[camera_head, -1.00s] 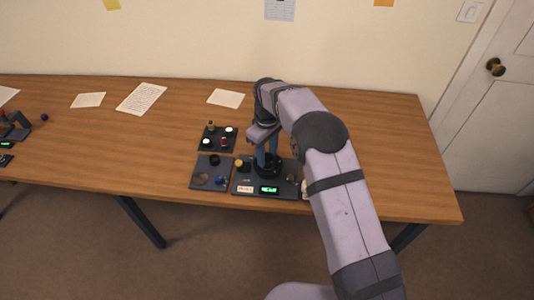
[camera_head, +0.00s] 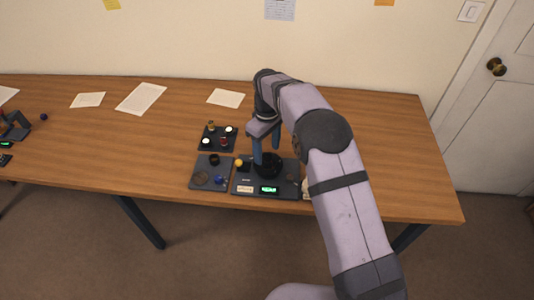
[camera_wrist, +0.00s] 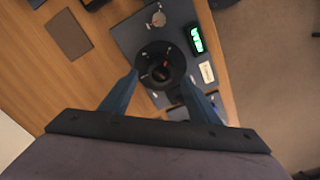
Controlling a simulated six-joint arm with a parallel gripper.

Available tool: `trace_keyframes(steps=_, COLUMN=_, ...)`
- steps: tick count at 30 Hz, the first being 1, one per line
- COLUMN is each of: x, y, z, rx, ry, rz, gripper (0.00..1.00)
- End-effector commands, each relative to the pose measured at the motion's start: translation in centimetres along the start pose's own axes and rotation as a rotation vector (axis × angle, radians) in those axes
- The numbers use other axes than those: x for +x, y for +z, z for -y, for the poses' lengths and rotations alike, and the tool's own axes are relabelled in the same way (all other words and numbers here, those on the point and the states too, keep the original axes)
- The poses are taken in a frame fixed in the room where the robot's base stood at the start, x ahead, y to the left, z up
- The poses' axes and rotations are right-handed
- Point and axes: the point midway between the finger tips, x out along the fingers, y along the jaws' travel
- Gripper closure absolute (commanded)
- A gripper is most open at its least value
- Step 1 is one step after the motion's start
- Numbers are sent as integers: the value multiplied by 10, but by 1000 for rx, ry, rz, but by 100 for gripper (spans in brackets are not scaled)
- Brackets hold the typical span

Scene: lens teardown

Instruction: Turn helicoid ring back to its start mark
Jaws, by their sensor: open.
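The lens with its black helicoid ring (camera_head: 267,168) stands on a dark station plate (camera_head: 250,190) near the table's front edge. In the wrist view the ring (camera_wrist: 148,54) is a black round body with small light marks and a dark, reddish centre. I cannot tell which mark is the start mark. My gripper (camera_head: 266,156) points down over the lens with its two blue fingers apart. In the wrist view the open gripper (camera_wrist: 160,82) has a finger on each side of the ring's lower part. Whether the fingers touch it is unclear.
The plate carries a lit green display (camera_head: 269,189), a white label (camera_head: 245,189) and an orange knob (camera_head: 239,163). A dark tray (camera_head: 200,186) and a tray with small parts (camera_head: 218,148) stand to the left. Papers lie farther back.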

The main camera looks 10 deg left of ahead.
Motion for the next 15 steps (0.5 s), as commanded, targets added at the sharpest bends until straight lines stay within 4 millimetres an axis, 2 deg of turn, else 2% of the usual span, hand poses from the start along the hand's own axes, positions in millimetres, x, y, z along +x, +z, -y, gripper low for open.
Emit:
trace_keyframes(steps=9, x=-41, y=-1, z=-1, rx=0, ry=2, rz=-4, gripper=44)
trace_keyframes(steps=15, x=-52, y=0, z=0, rx=0, ry=1, rz=-2, gripper=44)
